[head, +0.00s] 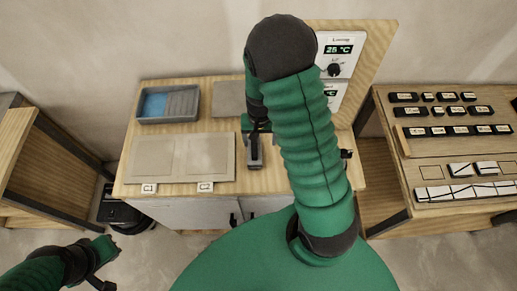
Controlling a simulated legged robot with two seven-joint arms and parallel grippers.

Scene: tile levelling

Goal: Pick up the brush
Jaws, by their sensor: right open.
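My right arm crosses the middle of the head view, and its gripper (257,127) is open, pointing down over the wooden worktop (240,180). A small grey and dark object (254,156), possibly the brush, is right below the fingers. The gripper and arm partly cover it, and I cannot tell whether they touch. My left gripper (103,268) is at the lower left, away from the worktop, and its jaw state is unclear.
A grey tray with a blue patch (168,103) and a grey slab (229,98) lie at the back. Two flat tiles (182,157) sit behind labels C1 and C2. A temperature panel (339,52) stands behind.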

